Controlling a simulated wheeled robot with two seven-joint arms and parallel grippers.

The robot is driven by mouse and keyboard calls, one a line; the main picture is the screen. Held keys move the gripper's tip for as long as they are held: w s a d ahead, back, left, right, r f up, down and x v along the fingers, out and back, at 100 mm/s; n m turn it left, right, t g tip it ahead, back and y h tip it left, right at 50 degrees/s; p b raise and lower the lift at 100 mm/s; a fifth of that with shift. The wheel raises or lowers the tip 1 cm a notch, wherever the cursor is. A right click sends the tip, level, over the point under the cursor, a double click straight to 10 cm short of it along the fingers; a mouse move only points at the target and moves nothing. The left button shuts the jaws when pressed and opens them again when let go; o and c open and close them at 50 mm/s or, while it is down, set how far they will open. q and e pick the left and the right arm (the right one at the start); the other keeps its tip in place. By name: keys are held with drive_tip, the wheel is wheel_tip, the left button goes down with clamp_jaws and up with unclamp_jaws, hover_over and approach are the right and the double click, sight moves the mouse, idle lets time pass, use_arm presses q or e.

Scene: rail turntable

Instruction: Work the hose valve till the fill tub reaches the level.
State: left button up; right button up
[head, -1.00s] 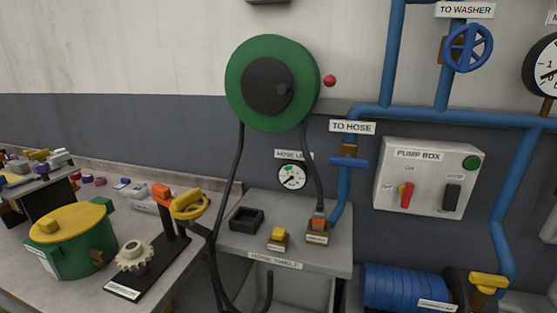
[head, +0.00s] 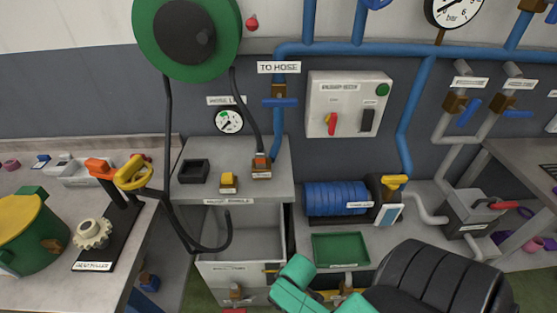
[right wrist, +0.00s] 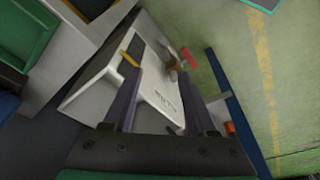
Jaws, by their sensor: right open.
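The blue hose valve handle (head: 280,102) sits on the pipe below the TO HOSE sign. The grey fill tub (head: 214,240) stands below the hose panel; its water level is not readable. The black hose (head: 226,228) hangs with its end over the tub. A brass tap (head: 236,291) is low on the tub's front. My right arm's teal part shows at the bottom of the head view, but its fingertips are not clear there. In the right wrist view my right gripper (right wrist: 162,82) is open and empty, with the tub's pale labelled wall (right wrist: 110,82) beyond its fingers. My left gripper is out of view.
A green hose reel (head: 220,50) and a small gauge (head: 229,121) are on the wall. A switch box (head: 350,90) hangs to the right. A yellow-topped green pot (head: 22,235) stands left.

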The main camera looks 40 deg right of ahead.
wheel_tip(320, 180, up, 13)
drive_tip(key=w+t+p, duration=0.1)
drive_tip(key=w+p, duration=0.1)
drive_tip(key=n+t+h+p, duration=0.2)
drive_tip(key=n+t+h, duration=0.6)
drive_tip(key=t+h, duration=0.3)
approach(280, 105)
drive_tip(key=p+x, duration=0.3)
drive_tip(key=x, duration=0.8)
drive_tip(key=shift+w+d, duration=0.15)
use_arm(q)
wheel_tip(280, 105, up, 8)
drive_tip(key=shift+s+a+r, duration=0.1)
use_arm(e)
drive_tip(key=shift+c, duration=0.3)
clamp_jaws()
